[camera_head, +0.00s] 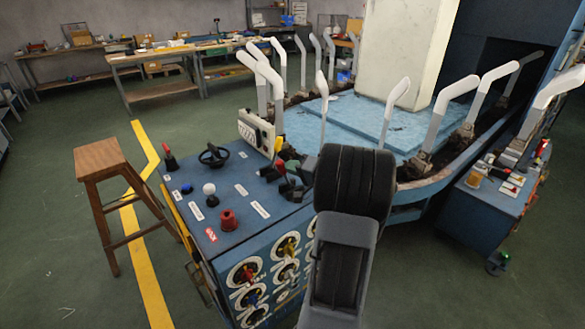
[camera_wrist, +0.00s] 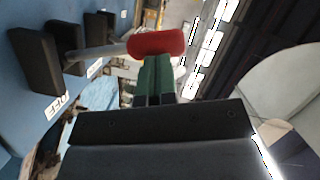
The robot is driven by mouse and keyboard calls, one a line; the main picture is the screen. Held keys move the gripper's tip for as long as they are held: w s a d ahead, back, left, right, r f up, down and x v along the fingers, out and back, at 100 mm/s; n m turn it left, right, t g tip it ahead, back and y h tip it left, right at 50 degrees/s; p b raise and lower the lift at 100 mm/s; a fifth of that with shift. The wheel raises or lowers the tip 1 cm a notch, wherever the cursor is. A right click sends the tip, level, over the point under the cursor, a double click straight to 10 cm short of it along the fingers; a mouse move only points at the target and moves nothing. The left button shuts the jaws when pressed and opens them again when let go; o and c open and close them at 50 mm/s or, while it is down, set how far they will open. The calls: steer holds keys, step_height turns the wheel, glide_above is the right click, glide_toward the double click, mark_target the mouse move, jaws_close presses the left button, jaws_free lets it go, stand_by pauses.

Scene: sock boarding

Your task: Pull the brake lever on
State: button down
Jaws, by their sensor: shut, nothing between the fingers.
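In the wrist view a lever with a red grip (camera_wrist: 158,43) and a grey shaft (camera_wrist: 98,52) rises from black blocks (camera_wrist: 36,62) on a blue panel. A label reading OFF (camera_wrist: 56,106) lies beside them; I take this as the brake lever. My gripper (camera_wrist: 153,62) has its green fingers shut and empty, with the tips right at the red grip. I cannot tell whether they touch it. In the head view my gripper (camera_head: 288,164) is over the right edge of the blue console (camera_head: 228,239), and the red grip (camera_head: 280,166) shows beside it, partly hidden.
The console also carries another red-topped lever (camera_head: 170,158), a black handwheel (camera_head: 213,155), a white knob (camera_head: 209,189) and a red button (camera_head: 228,219). White sock boards (camera_head: 398,95) stand around the machine behind. A wooden stool (camera_head: 100,160) stands at the left on open floor.

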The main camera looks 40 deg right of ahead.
steer(key=d+b+v, duration=0.1)
steer(key=d+v, duration=0.1)
steer(key=v, duration=1.1)
steer(key=shift+w+d+r, duration=0.3)
steer(key=shift+w+r, duration=0.1)
step_height(320, 180, down, 5)
steer(key=s+a+m+g, duration=0.2)
steer(key=m+g, duration=0.1)
steer(key=a+f+n+g+p, duration=0.1)
steer(key=a+f+g+p, duration=0.15)
steer(key=a+g, duration=0.65)
steer(key=s+a+r+n+h+p, duration=0.1)
steer(key=a+r+n+p, duration=0.3)
steer(key=a, duration=0.8)
steer(key=s+a+r+n+h+p, duration=0.1)
steer(key=a+r+n+h+p, duration=0.2)
steer(key=a+r+n+p, duration=0.2)
steer(key=a+r+n, duration=0.3)
steer(key=a+r, duration=0.2)
steer(key=a, duration=0.2)
steer(key=shift+s+n+g, duration=0.3)
steer(key=shift+s+n, duration=0.05)
steer(key=shift+n, duration=0.05)
